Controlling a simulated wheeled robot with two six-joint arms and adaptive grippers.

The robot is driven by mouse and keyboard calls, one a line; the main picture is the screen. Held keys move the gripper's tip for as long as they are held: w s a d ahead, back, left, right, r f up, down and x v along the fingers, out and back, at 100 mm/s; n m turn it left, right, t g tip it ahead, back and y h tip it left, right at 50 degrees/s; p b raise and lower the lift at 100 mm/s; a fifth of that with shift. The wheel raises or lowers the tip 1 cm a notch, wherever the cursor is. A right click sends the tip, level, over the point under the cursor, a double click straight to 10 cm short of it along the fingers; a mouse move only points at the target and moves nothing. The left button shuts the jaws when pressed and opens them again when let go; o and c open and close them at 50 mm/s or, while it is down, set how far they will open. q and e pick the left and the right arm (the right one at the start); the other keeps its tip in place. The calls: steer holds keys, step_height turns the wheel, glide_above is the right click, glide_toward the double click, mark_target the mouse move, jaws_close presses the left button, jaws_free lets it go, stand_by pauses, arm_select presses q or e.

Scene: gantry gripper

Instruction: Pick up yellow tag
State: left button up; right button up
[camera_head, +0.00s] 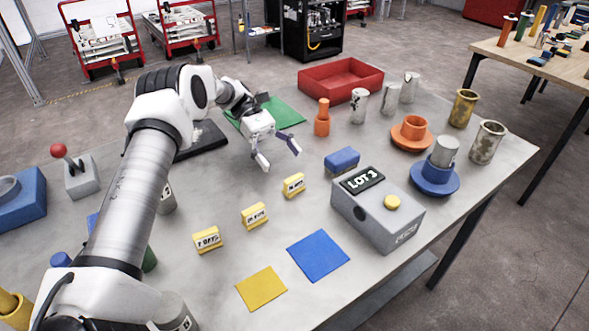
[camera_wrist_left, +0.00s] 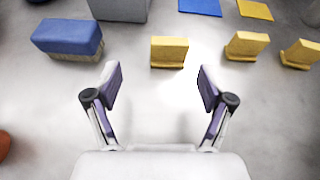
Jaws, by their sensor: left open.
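Three yellow tags with dark print stand in a slanting row on the grey table. The far tag (camera_head: 294,185) is closest to my left gripper, the middle tag (camera_head: 255,216) is nearer the front, and the near tag (camera_head: 207,240) is at the left. My left gripper (camera_head: 276,160) is open and empty above the table, behind the far tag. In the left wrist view, the far tag (camera_wrist_left: 168,52) lies ahead, between the lines of the open fingers (camera_wrist_left: 155,88) and apart from them. The other two tags show to its right. My right gripper is not in view.
A blue brush-like block (camera_head: 342,161) and the grey LOT 3 box (camera_head: 378,210) stand to the right of the far tag. Flat yellow (camera_head: 262,288) and blue (camera_head: 318,255) squares lie in front. A red tray (camera_head: 340,79) and metal cups stand behind.

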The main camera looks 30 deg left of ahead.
mark_target(293, 178)
arm_select(q)
steer(key=s+d, duration=0.1)
steer(key=s+d+r, duration=0.1)
steer(key=d, duration=0.1)
steer(key=shift+s+p, duration=0.35)
steer(key=d, duration=0.1)
steer(key=d+f+p, duration=0.1)
steer(key=d+f, duration=0.1)
steer(key=shift+s+f, duration=0.25)
steer(key=shift+d+f, duration=0.15)
steer(key=shift+f, duration=0.05)
steer(key=shift+s+r, duration=0.1)
steer(key=shift+s+d+r, duration=0.1)
steer(key=shift+c, duration=0.7)
steer(key=c, duration=0.8)
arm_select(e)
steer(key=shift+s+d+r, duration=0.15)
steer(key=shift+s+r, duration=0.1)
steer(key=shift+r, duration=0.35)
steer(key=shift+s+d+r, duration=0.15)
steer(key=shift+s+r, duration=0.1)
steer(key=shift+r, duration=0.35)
